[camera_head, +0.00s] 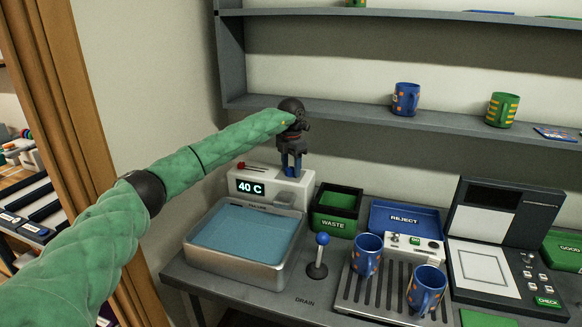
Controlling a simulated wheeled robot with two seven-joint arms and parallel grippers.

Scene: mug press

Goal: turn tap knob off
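The white tap unit (270,185) with a "40 C" display (250,188) stands behind the metal basin (240,263) of blue water. A red lever (252,168) lies on its top at the left. My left gripper (291,172) points down at the right part of the unit's top, its blue fingers at or just above the surface. The tap knob is not clearly visible; the fingers may hide it. I cannot tell whether the fingers are open or shut on something. My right gripper is not in view.
A blue-topped drain lever (318,257) stands right of the basin. A green waste bin (338,202) and blue reject tray (403,217) are behind it. Two blue mugs (366,255) (426,289) stand on the drain rack (350,298). A shelf (340,116) with mugs runs above.

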